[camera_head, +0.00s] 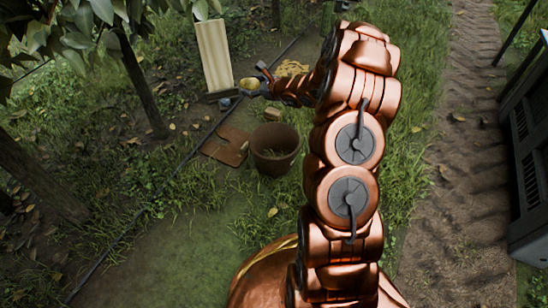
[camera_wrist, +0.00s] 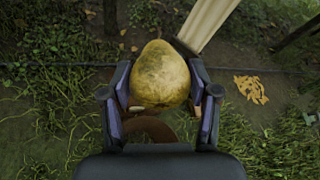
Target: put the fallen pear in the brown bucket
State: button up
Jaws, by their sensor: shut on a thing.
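My gripper (camera_wrist: 161,99) is shut on a yellow-green pear (camera_wrist: 160,73), which fills the space between the two fingers in the wrist view. In the head view the pear (camera_head: 249,84) shows small at the end of my outstretched arm, held above the ground. The brown bucket (camera_head: 275,168) stands upright on the grass, lower in the picture than the pear and a little to its right. In the wrist view a brown curved shape (camera_wrist: 150,128) shows below the pear, partly hidden by the pear and gripper.
A flat brown piece (camera_head: 226,146) lies just left of the bucket. A pale board (camera_head: 213,56) stands behind the pear. A tree trunk (camera_head: 143,85) is at the left, and a dark hose (camera_head: 160,188) crosses the ground. A yellow patch (camera_head: 291,68) lies beyond the gripper.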

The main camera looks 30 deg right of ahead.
jog(key=s+d+f+b, duration=0.2)
jog(key=d+f, duration=0.2)
jog(key=f, duration=0.6)
jog(key=s+d+f+b, duration=0.2)
jog(key=d+f, duration=0.1)
jog(key=f, duration=0.7)
jog(key=shift+s+d+f, duration=0.25)
jog(key=shift+s+d, duration=0.15)
jog(key=o, duration=1.3)
jog(key=v, duration=1.2)
jog(key=shift+d, duration=0.1)
